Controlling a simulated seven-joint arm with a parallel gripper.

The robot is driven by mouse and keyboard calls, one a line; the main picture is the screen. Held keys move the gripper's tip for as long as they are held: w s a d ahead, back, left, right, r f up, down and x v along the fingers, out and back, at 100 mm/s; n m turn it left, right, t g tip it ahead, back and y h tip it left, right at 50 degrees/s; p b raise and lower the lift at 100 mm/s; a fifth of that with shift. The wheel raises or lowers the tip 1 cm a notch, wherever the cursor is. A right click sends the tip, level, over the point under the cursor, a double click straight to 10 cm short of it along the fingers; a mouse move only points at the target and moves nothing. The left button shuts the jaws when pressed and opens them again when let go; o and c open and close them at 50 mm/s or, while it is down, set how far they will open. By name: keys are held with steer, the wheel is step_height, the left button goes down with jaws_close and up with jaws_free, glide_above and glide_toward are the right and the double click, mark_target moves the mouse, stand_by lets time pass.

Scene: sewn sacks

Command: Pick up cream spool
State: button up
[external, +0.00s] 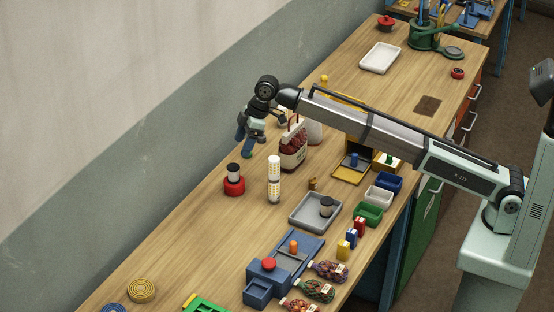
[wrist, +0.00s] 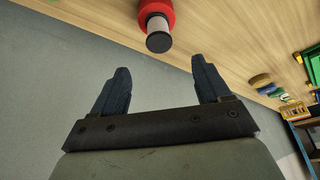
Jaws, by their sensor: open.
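A cream spool (external: 234,170) with a dark cap stands upright in a round red holder (external: 234,186) on the bench, left of the middle in the external view. In the wrist view the spool (wrist: 157,28) shows at the top centre with its dark cap towards me, and the red holder (wrist: 156,8) is behind it. My gripper (external: 246,146) is open and empty, raised above the bench near the wall. In the wrist view the spool lies beyond and between the lines of the blue fingers (wrist: 160,66), not touching them.
A tall white-and-yellow column (external: 274,178) stands right of the spool. A grey tray (external: 306,222) holds a dark-topped spool (external: 327,206). Bare bench lies left and in front of the red holder.

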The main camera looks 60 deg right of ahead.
steer(key=s+a+r+n, duration=0.1)
steer(key=s+a+r, duration=0.2)
steer(key=s+a, duration=0.25)
steer(key=n+g+h, duration=0.3)
steer(key=n, duration=0.6)
glide_above(327, 201)
steer(key=f, duration=1.1)
steer(key=shift+d+f, duration=0.2)
steer(key=shift+f, duration=0.05)
steer(key=shift+s+a+f, duration=0.1)
steer(key=shift+f, duration=1.2)
steer(key=shift+a+f, duration=0.1)
steer(key=shift+f, duration=1.2)
steer(key=c, duration=1.1)
